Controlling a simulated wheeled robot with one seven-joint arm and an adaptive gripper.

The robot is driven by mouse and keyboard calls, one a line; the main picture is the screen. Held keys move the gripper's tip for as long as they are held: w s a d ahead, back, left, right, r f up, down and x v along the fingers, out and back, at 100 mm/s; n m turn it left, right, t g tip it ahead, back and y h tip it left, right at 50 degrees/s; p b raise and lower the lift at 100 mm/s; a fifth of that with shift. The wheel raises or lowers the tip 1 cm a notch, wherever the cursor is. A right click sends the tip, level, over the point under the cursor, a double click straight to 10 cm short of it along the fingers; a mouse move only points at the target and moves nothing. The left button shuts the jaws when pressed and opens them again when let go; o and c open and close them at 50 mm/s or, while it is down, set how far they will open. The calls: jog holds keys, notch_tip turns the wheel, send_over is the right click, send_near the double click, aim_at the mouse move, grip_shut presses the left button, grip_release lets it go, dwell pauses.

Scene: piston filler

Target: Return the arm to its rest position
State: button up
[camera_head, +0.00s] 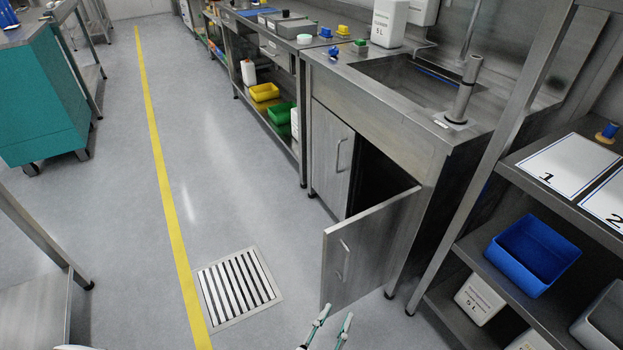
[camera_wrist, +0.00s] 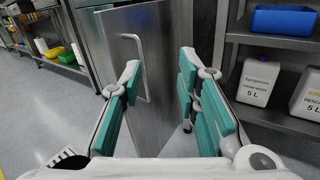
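My gripper (camera_head: 331,325) shows at the bottom of the head view, in front of the sink cabinet. Its two fingers are spread apart with nothing between them. The wrist view shows the same open gripper (camera_wrist: 160,90) with green finger pads, facing a cabinet door (camera_wrist: 122,50) with a bar handle (camera_wrist: 137,68). In the head view this cabinet door (camera_head: 372,250) stands swung open, and the cabinet inside is dark. The fingertips appear close to the door's lower part; whether they touch it I cannot tell. The rest of my arm is mostly out of view.
A shelf rack (camera_head: 480,255) on the right holds a blue bin (camera_head: 532,255) and white canisters (camera_head: 480,298). The closed cabinet door (camera_head: 332,155) is beside the open one. A floor drain (camera_head: 238,287) and yellow line (camera_head: 158,150) lie left, where the floor is clear.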

jog(key=w+d+r+m+g+h, duration=0.1)
jog(key=d+r+m+g+h, duration=0.15)
jog(key=r+m+g, duration=0.35)
jog(key=w+d+r+m+g+h, duration=0.1)
jog(key=r+m+g+h, duration=0.2)
jog(key=r+m, duration=0.35)
jog(key=s+d+r+m+g+y, duration=0.35)
jog(key=d+r+m+g, duration=0.2)
jog(key=r, duration=0.35)
jog(key=s+d+r+m+g+y, duration=0.35)
jog(key=d+r+m, duration=0.2)
jog(key=r, duration=0.25)
jog(key=s+r+m+t+y, duration=0.3)
jog(key=s+r+m+y, duration=0.3)
jog(key=s+y, duration=0.15)
notch_tip(320, 180, up, 19)
jog(key=t+p, duration=0.3)
jog(key=p, duration=1.4)
jog(key=shift+s+h, duration=0.3)
jog(key=shift+s, duration=0.1)
